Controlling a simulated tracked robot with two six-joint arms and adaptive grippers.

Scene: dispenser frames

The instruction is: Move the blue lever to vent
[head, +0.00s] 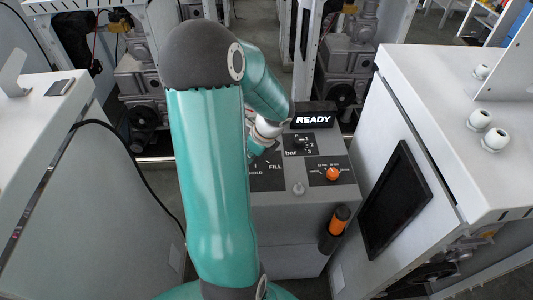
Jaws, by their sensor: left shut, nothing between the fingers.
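The control panel (297,212) has a dark lever plate (274,183) with the words FILL and HOLD legible. My left arm covers the left part of this plate. The blue lever and any vent label cannot be made out, as the arm hides that area. My left gripper (254,153) is small in view and partly behind my arm, at the upper edge of the lever plate. It is shut and empty. I cannot tell whether it touches the lever. My right gripper is not in view.
A READY display (313,119), a bar knob (299,143) and an orange knob (333,174) are on the panel. An orange and black handle (339,220) sits in a holder at its front. White cabinets (455,110) stand on both sides, leaving a narrow gap.

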